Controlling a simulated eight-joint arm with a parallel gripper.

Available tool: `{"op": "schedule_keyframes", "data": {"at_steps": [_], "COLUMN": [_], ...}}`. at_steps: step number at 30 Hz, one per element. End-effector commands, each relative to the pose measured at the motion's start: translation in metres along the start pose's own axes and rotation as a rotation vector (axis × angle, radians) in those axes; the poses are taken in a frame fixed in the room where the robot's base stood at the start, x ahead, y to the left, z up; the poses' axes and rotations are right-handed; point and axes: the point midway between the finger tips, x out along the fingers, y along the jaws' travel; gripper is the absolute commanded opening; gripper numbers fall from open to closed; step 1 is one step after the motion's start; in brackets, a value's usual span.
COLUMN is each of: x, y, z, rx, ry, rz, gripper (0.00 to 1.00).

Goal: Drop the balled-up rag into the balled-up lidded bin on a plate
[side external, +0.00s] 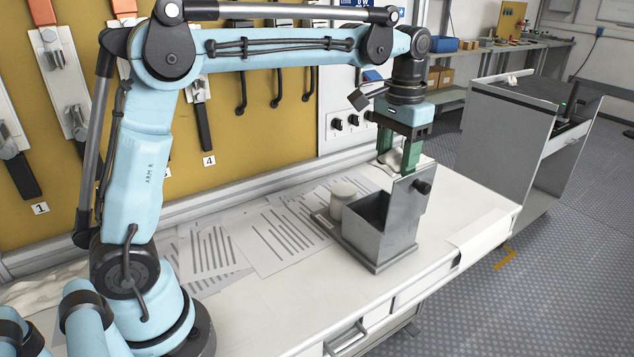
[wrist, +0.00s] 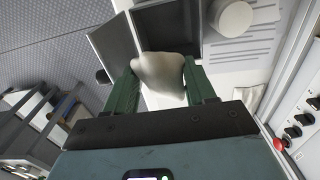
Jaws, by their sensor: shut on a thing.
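My gripper (side external: 398,154) has green fingers and is shut on a pale balled-up rag (side external: 392,161). In the wrist view the rag (wrist: 160,76) bulges between the two fingers. The grey metal bin (side external: 378,236) stands on a flat plate (side external: 350,249) on the bench. Its lid (side external: 411,200) stands upright at the right side, with a dark knob, so the bin is open at the top. The rag is held above and behind the lid, beside the opening. In the wrist view the bin (wrist: 168,28) lies just beyond the rag, which hides part of it.
A whitish cylinder (side external: 342,198) stands left of the bin. Printed sheets (side external: 262,235) lie on the bench (side external: 300,300). A wall panel with black knobs (side external: 345,122) is behind. The bench front left of the bin is clear.

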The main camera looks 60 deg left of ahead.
Motion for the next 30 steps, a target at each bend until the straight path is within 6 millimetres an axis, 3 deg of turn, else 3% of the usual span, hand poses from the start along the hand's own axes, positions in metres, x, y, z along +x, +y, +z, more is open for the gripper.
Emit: {"op": "schedule_keyframes", "data": {"at_steps": [15,27,28,30], "x": [0.051,0.056,0.056,0.056], "y": [0.000,0.000,0.000,0.000], "z": [0.001,0.001,0.001,0.001], "rx": [0.000,0.000,0.000,0.000], "ry": [0.000,0.000,0.000,0.000], "rz": [0.000,0.000,0.000,0.000], "gripper": [0.06,0.06,0.59,0.70]}}
